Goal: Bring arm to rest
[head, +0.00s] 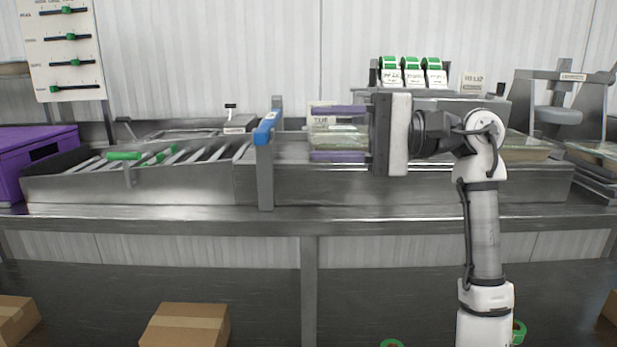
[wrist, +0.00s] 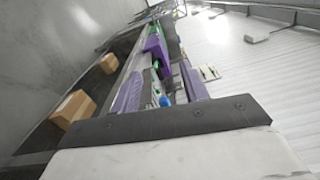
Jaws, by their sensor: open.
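My gripper (head: 322,134) points left above the steel counter, its two purple fingers spread apart one over the other. Nothing is held between the fingers. A pale packed tray shows behind the gap between them, and the gripper body hides part of it. My arm rises at the right and bends left at the wrist. In the wrist view, the purple fingers of my gripper (wrist: 162,88) stand apart, with the line of counter equipment between and beyond them.
A steel post with a blue top (head: 266,130) stands left of my gripper. A roller conveyor (head: 170,180) and purple crate (head: 38,155) are further left. Label rolls (head: 412,75) sit behind the gripper. Cardboard boxes (head: 186,325) lie below the counter. The counter's front strip (head: 400,215) is clear.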

